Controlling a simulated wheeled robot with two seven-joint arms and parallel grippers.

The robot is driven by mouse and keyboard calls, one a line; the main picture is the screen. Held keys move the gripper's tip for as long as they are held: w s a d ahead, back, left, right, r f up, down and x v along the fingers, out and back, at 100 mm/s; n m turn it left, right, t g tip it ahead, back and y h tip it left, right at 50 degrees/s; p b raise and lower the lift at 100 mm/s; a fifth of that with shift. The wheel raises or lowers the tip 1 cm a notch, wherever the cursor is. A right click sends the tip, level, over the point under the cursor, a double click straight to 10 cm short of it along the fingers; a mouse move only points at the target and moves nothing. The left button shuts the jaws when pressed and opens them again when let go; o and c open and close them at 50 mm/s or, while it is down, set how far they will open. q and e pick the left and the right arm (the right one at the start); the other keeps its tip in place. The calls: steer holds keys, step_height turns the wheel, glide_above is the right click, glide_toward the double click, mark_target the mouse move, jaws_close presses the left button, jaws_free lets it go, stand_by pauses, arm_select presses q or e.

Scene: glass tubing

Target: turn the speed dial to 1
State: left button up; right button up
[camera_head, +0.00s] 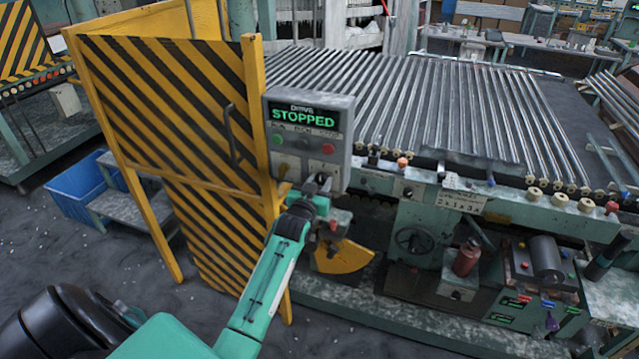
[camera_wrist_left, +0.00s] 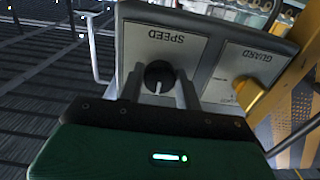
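The speed dial (camera_wrist_left: 158,75) is a round black knob with a white mark, on a light panel labelled SPEED (camera_wrist_left: 180,40). The label appears upside down in the left wrist view, and the mark points toward the lower edge of that picture. No scale numbers are readable. My left gripper (camera_wrist_left: 160,90) has its two fingers apart, one on each side of the dial; I cannot tell whether they touch it. In the head view my left gripper (camera_head: 318,184) is at the lower part of the control box (camera_head: 341,122), and the dial is hidden. My right gripper is not in view.
The box display (camera_head: 303,117) reads DRIVE STOPPED, above a green button (camera_head: 277,139) and a red button (camera_head: 328,149). A GUARD panel (camera_wrist_left: 235,72) with a yellow part adjoins the speed panel. A yellow-black striped guard (camera_head: 175,95) stands left, a roller conveyor (camera_head: 450,100) right.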

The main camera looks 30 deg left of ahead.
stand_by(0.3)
arm_select(q)
steer(key=n, duration=0.3)
steer(key=shift+p, duration=0.4)
steer(key=n+p, duration=0.1)
steer(key=n, duration=0.3)
steer(key=shift+n, duration=0.3)
steer(key=n, duration=0.3)
steer(key=shift+r, duration=0.1)
steer(key=shift+d+n, duration=0.1)
steer(key=shift+n, duration=0.4)
steer(key=shift+p, duration=0.3)
steer(key=o, duration=1)
